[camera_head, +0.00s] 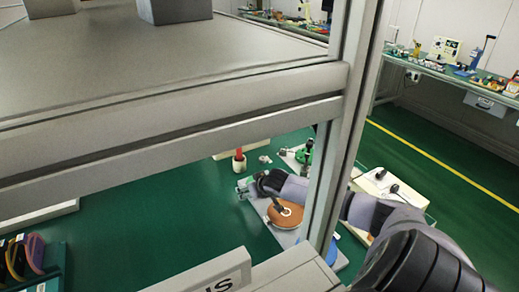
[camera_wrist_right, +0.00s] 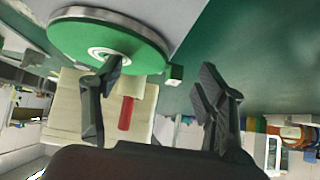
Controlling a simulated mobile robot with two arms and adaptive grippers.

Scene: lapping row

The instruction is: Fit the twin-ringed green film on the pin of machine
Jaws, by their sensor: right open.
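In the right wrist view a round green disc (camera_wrist_right: 70,35) with pale rings at its centre fills the upper left. One finger of my right gripper (camera_wrist_right: 158,80) overlaps the disc's centre; the other is well apart from it, and the jaws are open. I cannot tell whether the finger touches the disc. In the head view my right gripper (camera_head: 272,191) is beside a brown-orange disc (camera_head: 290,219) with a pale centre, on a grey base. A machine pin cannot be made out clearly. My left gripper is not in view.
A grey frame post (camera_head: 343,130) and crossbeam (camera_head: 170,112) hide part of the work area. A rack (camera_head: 55,262) of coloured discs stands at lower left. A red cylinder (camera_head: 239,160) and a green-topped machine (camera_head: 304,153) stand beyond my gripper. A bench (camera_head: 440,78) is at upper right.

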